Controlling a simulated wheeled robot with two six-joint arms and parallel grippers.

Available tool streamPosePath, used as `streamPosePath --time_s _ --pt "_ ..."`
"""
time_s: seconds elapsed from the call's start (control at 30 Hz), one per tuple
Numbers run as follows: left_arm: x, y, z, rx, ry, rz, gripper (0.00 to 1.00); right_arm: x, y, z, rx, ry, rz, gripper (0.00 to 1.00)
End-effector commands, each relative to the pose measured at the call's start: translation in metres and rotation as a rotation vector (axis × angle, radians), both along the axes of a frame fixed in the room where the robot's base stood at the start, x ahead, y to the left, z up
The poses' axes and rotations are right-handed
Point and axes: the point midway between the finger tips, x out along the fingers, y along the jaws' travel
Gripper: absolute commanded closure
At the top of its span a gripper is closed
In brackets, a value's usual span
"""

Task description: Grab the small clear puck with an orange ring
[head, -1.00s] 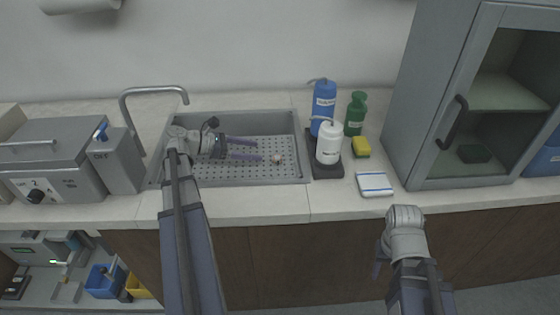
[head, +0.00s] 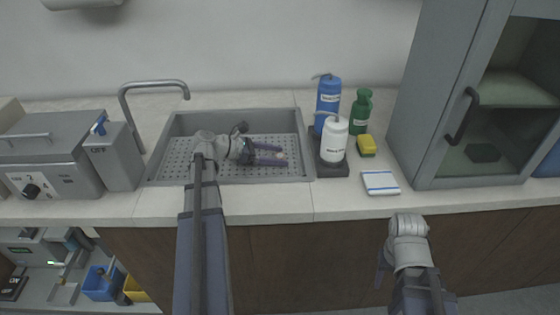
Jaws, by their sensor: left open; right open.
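My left gripper (head: 269,155) is open over the perforated floor of the grey sink (head: 307,178), its fingers pointing right. A small pale object, likely the puck (head: 281,156), shows at the fingertips, between or just beyond them. It is too small to make out an orange ring, and I cannot tell whether the fingers touch it. My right gripper (head: 384,268) is open and empty, low in front of the counter, away from the sink.
A tap (head: 150,84) arches over the sink's left side. Right of the sink stand a white bottle (head: 334,140), a blue bottle (head: 328,98), a green bottle (head: 361,110), a yellow sponge (head: 367,145) and a folded cloth (head: 380,182). A grey cabinet (head: 425,120) stands further right.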

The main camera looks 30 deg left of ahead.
Motion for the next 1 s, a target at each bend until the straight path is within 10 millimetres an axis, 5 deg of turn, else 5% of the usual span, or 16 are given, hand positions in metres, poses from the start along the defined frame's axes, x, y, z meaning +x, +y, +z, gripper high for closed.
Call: streamPosePath --time_s 0.13,0.73,1.0 --pt "-0.0002 0.0004 0.0008 0.0 0.0 0.0 0.31 0.0 0.0 0.0008 0.0 0.0 0.0 0.5" --pt "-0.0005 0.0004 0.0008 0.0 0.0 0.0 0.98 0.0001 0.0 0.0008 0.0 0.0 0.0 0.5" --pt "-0.0004 0.0004 0.0008 0.0 0.0 0.0 1.0 0.0 0.0 0.0008 0.0 0.0 0.0 0.5"
